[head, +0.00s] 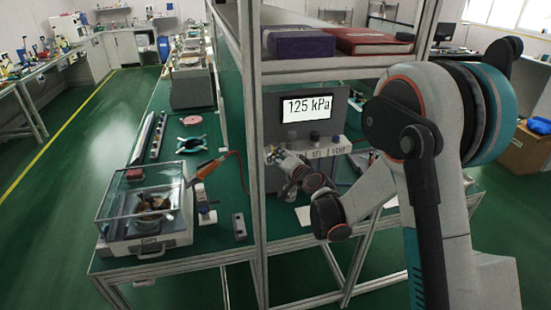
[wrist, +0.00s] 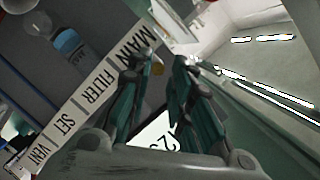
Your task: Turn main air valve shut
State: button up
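The air panel shows a display (head: 307,107) reading 125 kPa. Below it runs a pale label strip; in the wrist view the strip (wrist: 95,90) reads MAIN, FILTER, SET, VENT. My gripper (head: 273,157) is at the strip's left end in the head view and hides the MAIN place there. In the wrist view my gripper (wrist: 158,66) has its two dark fingers apart, with tips beside the MAIN label. A small brass-coloured part (wrist: 157,66), perhaps of the main valve, shows between the tips. Contact and the valve handle's position cannot be told.
A bottle-like part with a blue label (wrist: 70,42) hangs beside the strip. A frame post (head: 252,160) stands just left of my gripper. A shelf with purple (head: 300,42) and red (head: 368,41) boxes is above. A clear-lidded machine (head: 145,215) stands left on the bench.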

jog(key=shift+x, duration=1.3)
jog(key=shift+c, duration=0.6)
grip_shut()
jog(key=shift+w, duration=0.1)
jog(key=shift+w+d+n+g+y+b, duration=0.1)
jog(key=shift+d+n+g+y+b, duration=0.35)
jog(key=shift+n+g+y, duration=0.35)
